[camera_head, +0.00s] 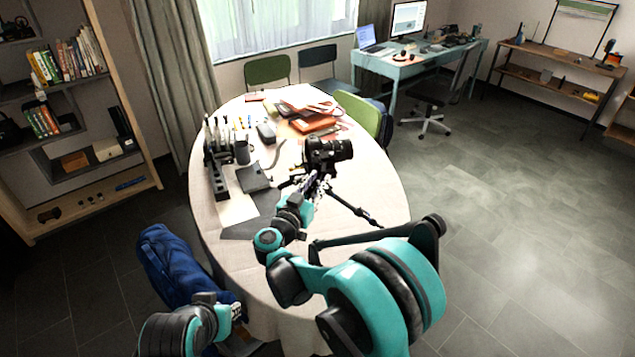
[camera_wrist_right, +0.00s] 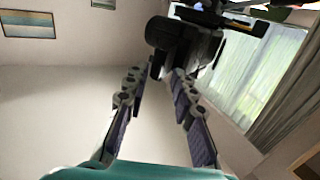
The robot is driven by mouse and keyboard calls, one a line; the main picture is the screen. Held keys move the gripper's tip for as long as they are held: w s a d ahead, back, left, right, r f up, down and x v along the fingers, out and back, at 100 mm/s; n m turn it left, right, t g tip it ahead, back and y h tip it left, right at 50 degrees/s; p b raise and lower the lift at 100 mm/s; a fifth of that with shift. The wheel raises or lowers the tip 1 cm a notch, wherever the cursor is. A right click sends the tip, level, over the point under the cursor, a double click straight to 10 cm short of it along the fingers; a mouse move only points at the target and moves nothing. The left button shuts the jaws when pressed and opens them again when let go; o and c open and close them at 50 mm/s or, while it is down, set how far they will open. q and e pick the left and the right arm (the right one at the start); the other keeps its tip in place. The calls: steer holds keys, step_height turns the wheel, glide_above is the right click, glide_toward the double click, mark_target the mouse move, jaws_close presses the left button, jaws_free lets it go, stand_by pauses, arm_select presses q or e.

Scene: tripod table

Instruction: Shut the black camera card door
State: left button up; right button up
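The black camera (camera_head: 328,152) is mounted on a tripod (camera_head: 352,208) at the right part of the oval table, its lens toward the right. I cannot make out the card door or whether it stands open. My right gripper (camera_head: 318,184) is just below and in front of the camera. In the right wrist view, the gripper (camera_wrist_right: 163,74) has its two fingers apart, with nothing seen between them. The dark camera body (camera_wrist_right: 204,46) is just beyond the fingertips there; I cannot tell if they touch. My left arm shows at the lower left, its gripper out of sight.
The oval table (camera_head: 380,195) holds a black rack (camera_head: 217,165), a dark box (camera_head: 254,178) and orange and red folders (camera_head: 314,122). A green chair (camera_head: 358,113) stands behind the camera. A blue bag (camera_head: 172,265) is at the near left. Floor to the right is clear.

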jaws_close()
steer(key=shift+d+t+y, duration=0.25)
steer(key=shift+t+y, duration=0.05)
steer(key=shift+y, duration=0.1)
steer(key=w+d+n+g+y, duration=0.4)
steer(key=n+g+y, duration=0.2)
steer(key=n+y, duration=0.5)
steer(key=w+d+n+g+y, duration=0.4)
steer(key=n+g+y, duration=0.3)
steer(key=n+y, duration=0.3)
steer(key=shift+d+n+g+y, duration=0.3)
steer(key=shift+d+n+y, duration=0.1)
steer(key=shift+y, duration=1.8)
steer(key=shift+a, duration=0.1)
